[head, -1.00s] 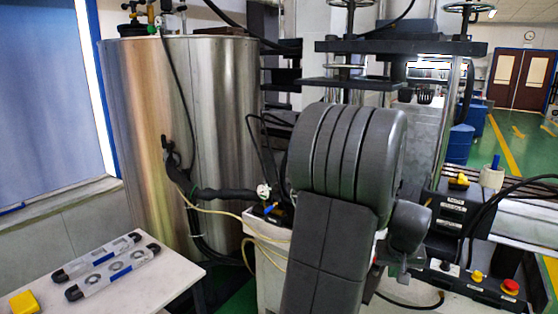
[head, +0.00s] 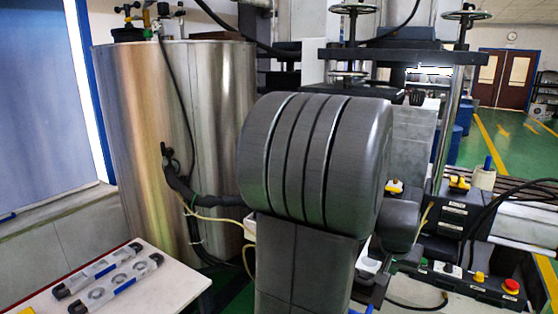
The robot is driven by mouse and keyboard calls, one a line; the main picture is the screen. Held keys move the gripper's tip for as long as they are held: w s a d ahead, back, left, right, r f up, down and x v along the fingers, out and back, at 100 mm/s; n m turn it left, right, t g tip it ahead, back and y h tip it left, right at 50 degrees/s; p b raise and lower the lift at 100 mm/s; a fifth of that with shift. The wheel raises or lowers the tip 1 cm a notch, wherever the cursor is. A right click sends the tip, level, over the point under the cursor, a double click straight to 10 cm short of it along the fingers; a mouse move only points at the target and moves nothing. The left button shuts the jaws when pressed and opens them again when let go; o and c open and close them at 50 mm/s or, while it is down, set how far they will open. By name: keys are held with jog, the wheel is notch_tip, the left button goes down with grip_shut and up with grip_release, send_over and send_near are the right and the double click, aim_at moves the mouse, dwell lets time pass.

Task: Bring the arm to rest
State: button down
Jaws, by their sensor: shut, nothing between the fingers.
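My arm's large dark grey ribbed joint (head: 315,160) fills the middle of the head view. A grey link below it runs down to the bottom edge. A smaller dark part of my arm (head: 397,225) shows at its right. My gripper is not in view; its fingers cannot be seen past the arm.
A tall steel tank (head: 145,130) stands behind my arm at left. A white table (head: 185,285) at lower left bears two silver and blue parts with black ends (head: 117,285). A press frame (head: 405,54) stands behind the arm, with a red emergency button (head: 511,286) at lower right. Green floor (head: 500,150) lies open at back right.

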jog(key=shift+v, duration=1.95)
